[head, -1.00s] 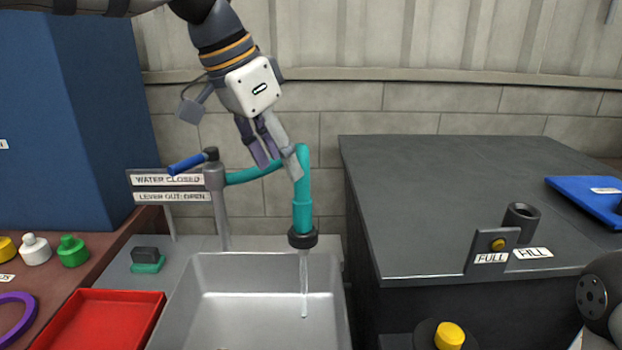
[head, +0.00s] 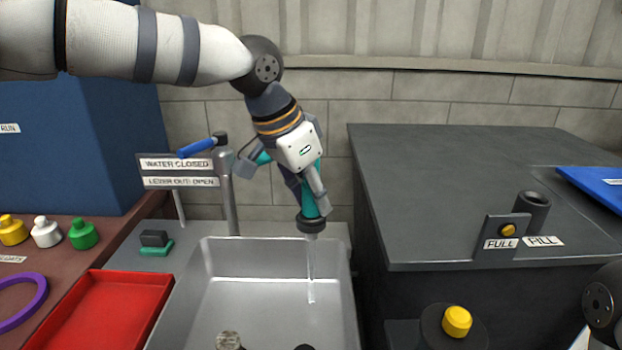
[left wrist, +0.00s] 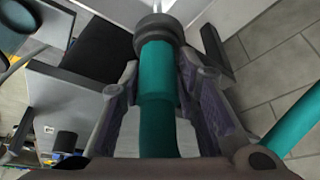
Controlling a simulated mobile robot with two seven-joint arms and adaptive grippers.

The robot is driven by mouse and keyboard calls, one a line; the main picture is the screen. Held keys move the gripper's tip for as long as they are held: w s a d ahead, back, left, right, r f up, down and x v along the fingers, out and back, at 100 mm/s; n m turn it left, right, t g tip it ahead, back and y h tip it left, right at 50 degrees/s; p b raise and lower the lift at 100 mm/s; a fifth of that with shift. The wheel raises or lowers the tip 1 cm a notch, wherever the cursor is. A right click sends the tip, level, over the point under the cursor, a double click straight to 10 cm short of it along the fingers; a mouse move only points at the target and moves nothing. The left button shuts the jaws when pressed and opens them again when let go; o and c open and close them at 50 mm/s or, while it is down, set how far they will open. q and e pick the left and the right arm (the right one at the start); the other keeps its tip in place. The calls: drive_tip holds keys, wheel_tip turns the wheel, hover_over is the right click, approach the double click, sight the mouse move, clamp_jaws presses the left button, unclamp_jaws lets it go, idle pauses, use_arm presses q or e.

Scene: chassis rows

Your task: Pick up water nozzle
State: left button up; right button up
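The water nozzle (head: 309,203) is a teal tube with a dark ring at its lower end, pointing down over the grey sink. A thin stream of water hangs below it. My left gripper (head: 312,200) is at the nozzle, with its fingers on either side of the tube. In the left wrist view the teal nozzle (left wrist: 157,85) runs between the two fingers (left wrist: 157,75), its dark ring beyond the fingertips. The fingers lie very close to the tube, but whether they press on it is unclear. My right gripper is not in view.
The grey sink (head: 275,257) lies below. A post with a blue lever (head: 202,147) and a sign (head: 178,163) stand left of the nozzle. A dark counter (head: 430,190) with a FULL/FILL fixture stands right. A red tray (head: 110,310) and several small bottles are at lower left.

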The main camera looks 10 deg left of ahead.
use_arm(q)
clamp_jaws()
drive_tip(key=s+r+p, duration=0.1)
drive_tip(key=s+r, duration=1.2)
drive_tip(key=s, duration=0.1)
drive_tip(key=shift+a+p, duration=0.3)
drive_tip(key=shift+p, duration=0.1)
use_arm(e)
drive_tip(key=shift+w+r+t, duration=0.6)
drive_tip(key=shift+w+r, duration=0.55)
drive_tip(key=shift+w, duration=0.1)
use_arm(q)
drive_tip(key=s+a, duration=0.1)
drive_tip(key=a, duration=0.5)
drive_tip(key=shift+s, duration=0.2)
